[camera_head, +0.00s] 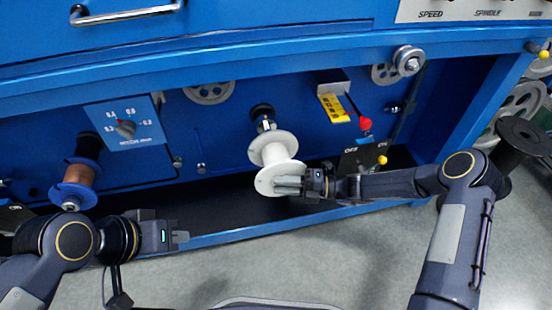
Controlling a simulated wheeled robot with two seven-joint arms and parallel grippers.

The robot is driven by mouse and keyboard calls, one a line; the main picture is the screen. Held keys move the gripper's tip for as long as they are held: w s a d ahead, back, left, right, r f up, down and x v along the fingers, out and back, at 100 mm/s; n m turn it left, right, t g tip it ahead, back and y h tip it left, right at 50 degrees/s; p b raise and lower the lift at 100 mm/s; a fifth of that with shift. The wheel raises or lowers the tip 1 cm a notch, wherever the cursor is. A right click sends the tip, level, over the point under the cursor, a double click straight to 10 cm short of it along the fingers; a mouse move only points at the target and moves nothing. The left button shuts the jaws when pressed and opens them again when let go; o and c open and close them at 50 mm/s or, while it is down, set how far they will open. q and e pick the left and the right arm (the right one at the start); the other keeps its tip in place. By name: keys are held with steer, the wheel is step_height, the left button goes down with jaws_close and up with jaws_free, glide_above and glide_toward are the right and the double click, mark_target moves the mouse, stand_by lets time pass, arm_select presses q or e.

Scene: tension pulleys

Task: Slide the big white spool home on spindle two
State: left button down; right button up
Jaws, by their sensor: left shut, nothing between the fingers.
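The big white spool (273,153) is in the middle of the blue machine, lined up with a metal spindle (265,126) that comes out of a black hub (262,110). A stretch of bare spindle shows between the hub and the spool's rear flange. My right gripper (290,186) is at the spool's front flange, its fingers over the flange's right part. Whether they grip or only press on it is unclear. My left gripper (182,238) is shut and empty, in front of the machine to the lower left of the spool.
A copper-wound spool with a blue flange (72,195) sits on the left spindle. A yellow label plate (333,106) and a red knob (365,124) are right of the white spool. The machine's lower blue rail (230,236) runs below. A black spool (522,137) stands at the far right.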

steer(key=shift+w+a+b, duration=0.25)
steer(key=shift+w, duration=0.5)
steer(key=shift+w+a+b, duration=0.2)
steer(key=shift+w+b, duration=0.05)
steer(key=shift+w, duration=0.45)
steer(key=shift+w+a+b, duration=0.25)
steer(key=shift+w, duration=0.5)
steer(key=shift+w+a+b, duration=0.25)
steer(key=shift+w+b, duration=0.1)
steer(key=shift+w, duration=0.45)
steer(key=shift+w+a+b, duration=0.25)
steer(key=shift+w+b, duration=0.15)
steer(key=shift+w, duration=0.35)
steer(key=shift+w+a+b, duration=0.25)
steer(key=shift+w+b, duration=0.1)
steer(key=shift+w, duration=0.45)
steer(key=shift+s+d+r+p, duration=0.1)
steer(key=shift+s+p, duration=0.15)
steer(key=shift+p, duration=0.15)
steer(key=s+p, duration=0.1)
steer(key=s, duration=0.1)
steer(key=s+d+p, duration=0.1)
steer(key=s+p, duration=0.1)
steer(key=s+d+p, duration=0.1)
steer(key=shift+s+p, duration=0.35)
steer(key=shift+s, duration=0.05)
steer(key=shift+s+d+p, duration=0.15)
steer(key=shift+s+p, duration=0.15)
steer(key=shift+s, duration=0.4)
steer(key=shift+d, duration=0.1)
